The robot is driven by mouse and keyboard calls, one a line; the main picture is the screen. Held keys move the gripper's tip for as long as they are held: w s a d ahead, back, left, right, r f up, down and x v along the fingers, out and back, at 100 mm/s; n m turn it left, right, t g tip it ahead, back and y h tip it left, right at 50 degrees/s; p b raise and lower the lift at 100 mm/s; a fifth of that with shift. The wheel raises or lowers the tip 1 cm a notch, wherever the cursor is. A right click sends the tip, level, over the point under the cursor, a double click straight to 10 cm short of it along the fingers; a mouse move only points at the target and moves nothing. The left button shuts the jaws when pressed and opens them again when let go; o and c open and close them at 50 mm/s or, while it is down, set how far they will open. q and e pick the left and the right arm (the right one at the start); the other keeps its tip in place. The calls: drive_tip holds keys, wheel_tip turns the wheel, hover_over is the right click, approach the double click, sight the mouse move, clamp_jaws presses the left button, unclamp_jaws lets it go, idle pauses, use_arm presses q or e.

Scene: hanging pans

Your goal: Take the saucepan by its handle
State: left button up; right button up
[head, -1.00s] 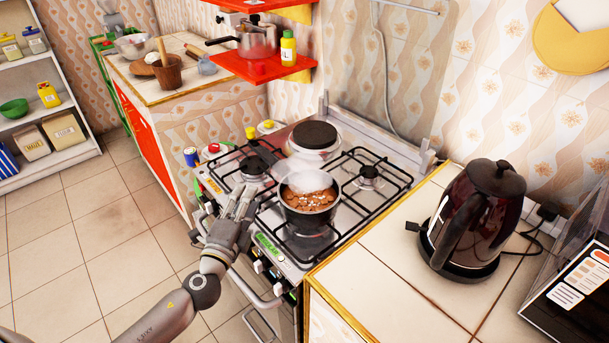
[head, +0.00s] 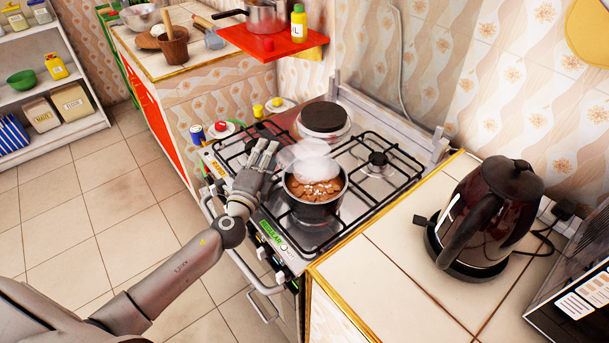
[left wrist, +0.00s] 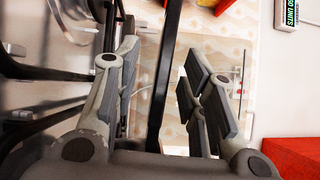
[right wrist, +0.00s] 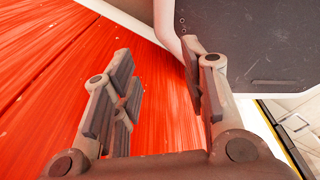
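The saucepan (head: 316,207) stands on the front right of the gas stove, full of brown food with steam above it. Its dark handle points to the back left and is largely hidden by my left gripper (head: 264,150) in the head view. In the left wrist view, a long dark bar, apparently the handle (left wrist: 168,60), runs between the fingers of my left gripper (left wrist: 160,90). The fingers are open, one on each side, with gaps to the bar. My right gripper (right wrist: 160,85) is open and empty, seen only in the right wrist view.
An electric kettle (head: 490,215) stands on the right counter. Another pan (head: 268,17) and a yellow bottle (head: 299,22) are on the red shelf (head: 265,42).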

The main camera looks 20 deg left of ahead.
sight(276, 140)
use_arm(q)
drive_tip(key=w, duration=0.2)
drive_tip(key=w+p, duration=0.1)
drive_tip(key=w, duration=0.1)
drive_tip(key=shift+w+d+r, duration=0.1)
drive_tip(key=shift+d+r, duration=0.25)
drive_tip(key=shift+w, duration=0.35)
drive_tip(key=shift+a, duration=0.1)
clamp_jaws()
drive_tip(key=shift+r, duration=0.1)
